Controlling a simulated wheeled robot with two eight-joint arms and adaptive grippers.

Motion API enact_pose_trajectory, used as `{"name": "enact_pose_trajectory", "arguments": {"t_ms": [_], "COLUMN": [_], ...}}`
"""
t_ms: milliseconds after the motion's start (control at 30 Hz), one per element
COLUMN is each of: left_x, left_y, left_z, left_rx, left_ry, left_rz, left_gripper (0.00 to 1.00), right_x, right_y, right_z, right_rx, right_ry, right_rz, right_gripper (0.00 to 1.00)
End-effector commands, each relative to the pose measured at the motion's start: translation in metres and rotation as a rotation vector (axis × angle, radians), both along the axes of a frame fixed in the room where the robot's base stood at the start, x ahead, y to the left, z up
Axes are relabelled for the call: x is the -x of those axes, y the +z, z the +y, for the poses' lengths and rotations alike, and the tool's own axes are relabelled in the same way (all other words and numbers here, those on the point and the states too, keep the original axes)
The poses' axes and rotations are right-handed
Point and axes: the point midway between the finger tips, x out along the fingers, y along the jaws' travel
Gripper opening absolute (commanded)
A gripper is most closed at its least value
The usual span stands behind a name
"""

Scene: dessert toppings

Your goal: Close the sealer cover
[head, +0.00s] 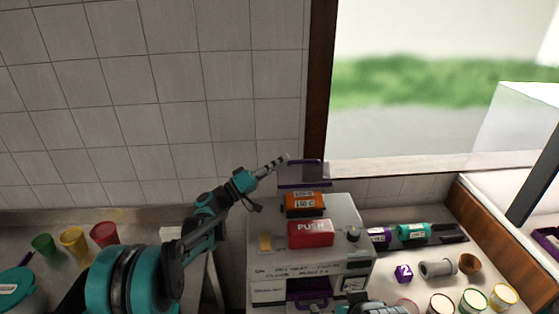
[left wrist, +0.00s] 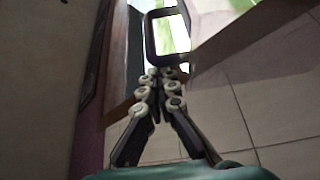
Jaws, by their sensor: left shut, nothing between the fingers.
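The sealer (head: 355,215) is a pale box-shaped machine on the counter, with an orange display and a red "PUSH" block. Its purple cover (head: 300,181) stands raised at the top back, with a handle loop. My left gripper (head: 284,159) is shut and empty, close beside the cover's upper left edge; I cannot tell if they touch. In the left wrist view the shut fingers (left wrist: 160,72) point at the dark handle loop (left wrist: 151,42), just past the tips. Part of what looks like my right gripper (head: 375,307) shows at the bottom edge; its fingers are unclear.
Green, yellow and red cups (head: 73,240) stand on the left counter. Right of the sealer are a dark tray (head: 450,232) with purple and teal rolls, a purple cube (head: 403,272), a grey cylinder (head: 436,268) and several small tubs (head: 472,300). A tiled wall and window are behind.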

Motion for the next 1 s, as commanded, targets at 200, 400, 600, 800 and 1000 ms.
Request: {"name": "enact_pose_trajectory", "arguments": {"t_ms": [200, 400, 600, 800, 1000], "left_x": [0.028, 0.044, 0.053, 0.055, 0.056], "left_y": [-0.013, -0.02, -0.023, -0.024, -0.024], "left_z": [0.0, 0.0, 0.0, 0.0, 0.0], "left_rx": [0.0, 0.0, 0.001, 0.001, 0.001], "left_ry": [-0.001, -0.001, -0.001, -0.001, -0.001], "left_rz": [-0.162, -0.268, -0.324, -0.343, -0.344], "left_gripper": [0.0, 0.0, 0.0, 0.0, 0.0], "right_x": [0.0, 0.0, 0.0, 0.0, 0.0], "right_y": [-0.022, -0.032, -0.037, -0.038, -0.038], "right_z": [0.0, 0.0, 0.0, 0.0, 0.0], "right_rx": [0.0, 0.0, 0.0, 0.0, 0.0], "right_ry": [0.0, 0.0, 0.0, 0.0, 0.0], "right_rz": [0.0, 0.0, 0.0, 0.0, 0.0], "right_gripper": [1.0, 1.0, 1.0, 1.0, 1.0]}}
